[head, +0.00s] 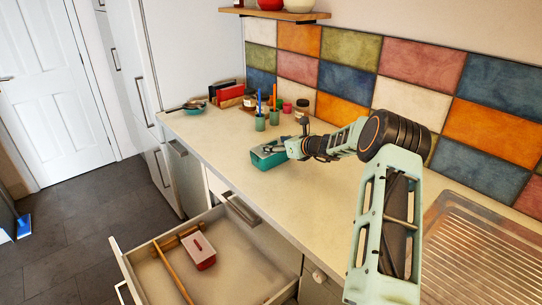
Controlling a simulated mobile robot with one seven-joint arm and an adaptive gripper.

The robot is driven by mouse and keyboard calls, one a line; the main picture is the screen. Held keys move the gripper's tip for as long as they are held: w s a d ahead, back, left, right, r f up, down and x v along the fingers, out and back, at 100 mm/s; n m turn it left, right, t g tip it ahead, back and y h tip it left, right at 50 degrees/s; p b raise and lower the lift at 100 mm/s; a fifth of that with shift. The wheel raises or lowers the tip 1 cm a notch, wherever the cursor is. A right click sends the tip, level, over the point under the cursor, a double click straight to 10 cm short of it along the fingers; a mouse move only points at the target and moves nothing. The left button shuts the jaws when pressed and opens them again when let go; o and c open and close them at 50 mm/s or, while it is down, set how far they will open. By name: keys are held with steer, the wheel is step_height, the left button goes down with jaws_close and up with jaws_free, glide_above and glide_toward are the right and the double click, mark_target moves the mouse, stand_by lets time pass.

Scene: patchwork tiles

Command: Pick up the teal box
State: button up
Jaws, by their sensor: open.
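The gripper is open. Its fingers are small and dark here, and I cannot tell whether they touch the box. Part of the box's right end is hidden behind the gripper.
An open drawer (225,262) below holds a red and white box (199,250) and a wooden tool. A metal drainboard (485,255) lies at right. Counter left of the box is clear.

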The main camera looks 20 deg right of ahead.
steer(key=shift+w+a+f, duration=0.1)
steer(key=shift+w+f, duration=0.05)
steer(key=shift+w, duration=0.1)
steer(key=c, duration=1.6)
steer(key=shift+c, duration=0.2)
